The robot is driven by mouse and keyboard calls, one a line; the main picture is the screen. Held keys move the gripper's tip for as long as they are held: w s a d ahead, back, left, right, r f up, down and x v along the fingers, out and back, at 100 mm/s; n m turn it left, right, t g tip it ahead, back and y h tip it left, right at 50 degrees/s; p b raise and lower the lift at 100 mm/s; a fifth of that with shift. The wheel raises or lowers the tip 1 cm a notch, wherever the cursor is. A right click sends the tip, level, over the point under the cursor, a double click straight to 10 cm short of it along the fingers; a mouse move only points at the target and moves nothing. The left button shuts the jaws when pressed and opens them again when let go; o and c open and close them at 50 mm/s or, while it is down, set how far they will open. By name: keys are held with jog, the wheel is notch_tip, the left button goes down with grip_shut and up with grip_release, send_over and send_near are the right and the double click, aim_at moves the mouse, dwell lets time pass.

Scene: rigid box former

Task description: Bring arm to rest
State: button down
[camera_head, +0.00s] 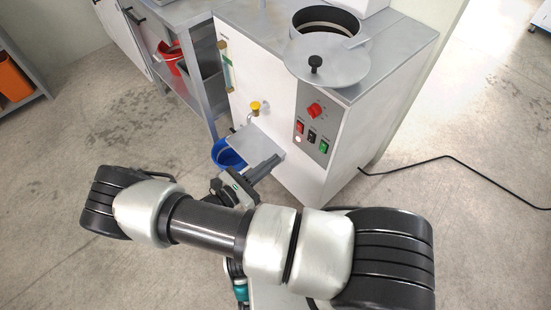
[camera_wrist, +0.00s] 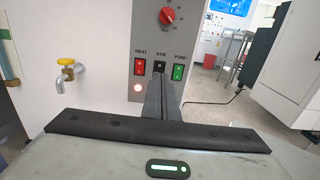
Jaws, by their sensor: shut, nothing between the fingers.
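My gripper (camera_head: 262,168) is in front of the white machine (camera_head: 258,80), beside its small grey shelf and the control panel. In the wrist view my gripper (camera_wrist: 161,80) shows its fingers together with nothing between them, just below the panel's middle switch. I cannot tell whether the fingertips touch the panel. The control panel (camera_wrist: 163,40) has a red knob (camera_wrist: 167,15), a red HEAT switch (camera_wrist: 139,67), a black STIR switch (camera_wrist: 160,66) and a green PUMP switch (camera_wrist: 178,72). A round light glows under the HEAT switch. My arm stretches across the lower head view.
A yellow-handled tap (camera_head: 254,107) sticks out above a blue bucket (camera_head: 226,154). A round lid (camera_head: 327,62) with a black knob lies on the machine's top, partly over an opening. A metal rack (camera_head: 185,60) stands at left. A black cable (camera_head: 450,160) runs along the floor at right.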

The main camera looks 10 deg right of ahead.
dwell(0.4)
jog(key=s+d+r+m+g+y, duration=0.25)
jog(key=s+r+m+y, duration=0.2)
jog(key=r+m, duration=0.6)
jog(key=s+d+r+m+g+y, duration=0.1)
jog(key=s+d+r+m+y, duration=0.4)
jog(key=r, duration=1.1)
jog(key=s+d+r+m+g+y, duration=0.25)
jog(key=r+m+y, duration=0.25)
jog(key=r+m, duration=0.7)
notch_tip(320, 180, up, 21)
jog(key=n+t+p, duration=0.1)
jog(key=n+p, duration=0.1)
jog(key=p, duration=1.7)
jog(key=shift+s+a, duration=0.3)
